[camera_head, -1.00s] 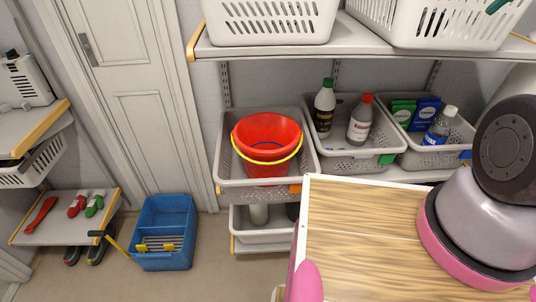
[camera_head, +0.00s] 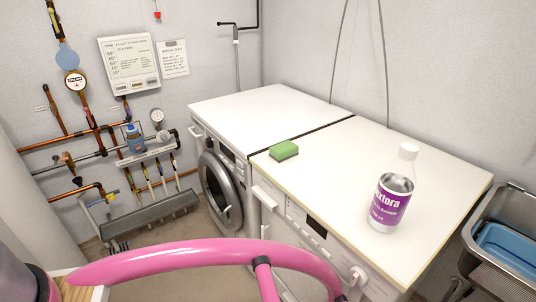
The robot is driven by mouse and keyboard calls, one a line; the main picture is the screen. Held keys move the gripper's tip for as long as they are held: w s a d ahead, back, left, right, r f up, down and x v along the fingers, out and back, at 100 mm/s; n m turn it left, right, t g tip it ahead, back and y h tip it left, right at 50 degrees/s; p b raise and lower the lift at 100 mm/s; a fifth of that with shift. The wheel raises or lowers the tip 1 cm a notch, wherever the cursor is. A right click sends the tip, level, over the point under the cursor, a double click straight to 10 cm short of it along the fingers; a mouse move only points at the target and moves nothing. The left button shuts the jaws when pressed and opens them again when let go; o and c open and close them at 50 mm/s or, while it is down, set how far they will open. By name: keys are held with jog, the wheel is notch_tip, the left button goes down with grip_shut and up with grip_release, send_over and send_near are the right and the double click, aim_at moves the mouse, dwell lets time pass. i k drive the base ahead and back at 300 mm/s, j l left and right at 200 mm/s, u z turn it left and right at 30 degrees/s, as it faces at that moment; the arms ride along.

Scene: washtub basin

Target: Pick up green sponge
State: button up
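The green sponge (camera_head: 284,150) is a small green block with a darker lower layer. It lies flat on the white top of the right-hand machine (camera_head: 330,170), near its front left edge. Nothing covers it. My gripper is not in view, so its state and its distance from the sponge do not show.
A white bottle with a purple label (camera_head: 390,195) stands upright right of the sponge. A washing machine (camera_head: 222,185) adjoins on the left, its round door in front. A metal sink (camera_head: 508,240) is at far right. My pink frame (camera_head: 200,252) crosses the foreground.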

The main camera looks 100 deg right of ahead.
aim_at(286, 150)
jog(key=z, duration=4.05)
jog(key=k+l+u, duration=0.15)
jog(key=u, duration=0.15)
jog(key=k+l+u, duration=0.15)
jog(key=l+u, duration=0.2)
